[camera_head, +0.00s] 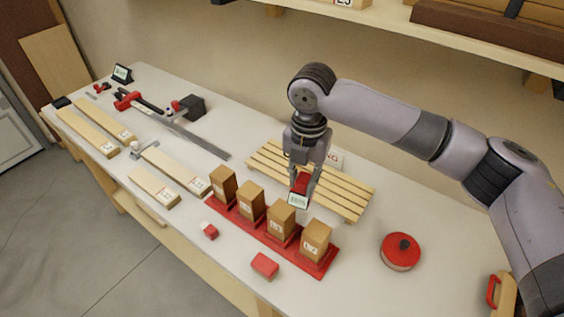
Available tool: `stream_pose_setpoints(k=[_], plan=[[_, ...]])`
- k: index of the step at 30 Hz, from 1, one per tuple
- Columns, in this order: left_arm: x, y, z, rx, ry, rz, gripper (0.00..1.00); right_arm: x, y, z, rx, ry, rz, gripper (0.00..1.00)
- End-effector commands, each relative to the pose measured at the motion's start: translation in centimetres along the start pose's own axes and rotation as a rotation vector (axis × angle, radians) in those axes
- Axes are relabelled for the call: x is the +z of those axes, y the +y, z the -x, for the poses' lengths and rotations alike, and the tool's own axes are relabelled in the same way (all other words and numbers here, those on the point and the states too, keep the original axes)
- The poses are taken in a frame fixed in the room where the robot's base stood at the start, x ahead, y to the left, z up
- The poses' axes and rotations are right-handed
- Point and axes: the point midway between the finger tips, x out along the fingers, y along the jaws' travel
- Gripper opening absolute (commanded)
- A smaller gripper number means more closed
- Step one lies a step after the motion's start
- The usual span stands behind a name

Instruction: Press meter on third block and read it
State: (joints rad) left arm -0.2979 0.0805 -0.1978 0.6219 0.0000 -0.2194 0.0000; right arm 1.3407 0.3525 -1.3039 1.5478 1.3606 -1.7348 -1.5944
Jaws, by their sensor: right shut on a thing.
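My right gripper (302,178) points down and is shut on a red meter (299,200) with a pale, lit screen. The screen's characters are too small to read surely. Several upright wooden blocks with labels stand in a row on a red tray (327,268). The third block from the left (280,222) is just below and left of the meter in the picture. I cannot tell whether the meter touches it. The other blocks are the first (222,184), the second (250,202) and the one at the right end (315,240). My left gripper is not in view.
A slatted wooden rack (345,195) lies behind the blocks. A red round container (401,252) is at right. Small red pieces (265,266) lie in front. Labelled boards (153,186) and a clamp (140,102) are at left. A shelf (450,36) overhangs the back.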

Motion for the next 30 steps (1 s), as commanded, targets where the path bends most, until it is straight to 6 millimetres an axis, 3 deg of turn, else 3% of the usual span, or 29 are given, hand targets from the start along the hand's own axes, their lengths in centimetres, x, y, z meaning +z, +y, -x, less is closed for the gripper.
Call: stream_pose_setpoints(k=[6,12,20,30], plan=[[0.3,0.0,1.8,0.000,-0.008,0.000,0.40,-0.2,3.1,1.0,-0.009,-0.006,0.504,0.00],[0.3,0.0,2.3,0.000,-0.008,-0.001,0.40,-0.3,4.5,1.1,-0.017,-0.009,0.763,0.00],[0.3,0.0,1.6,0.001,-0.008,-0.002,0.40,-0.3,4.8,0.4,-0.020,-0.009,0.825,0.00],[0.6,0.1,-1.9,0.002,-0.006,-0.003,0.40,-0.3,4.7,-2.7,-0.019,-0.008,0.823,0.00]])
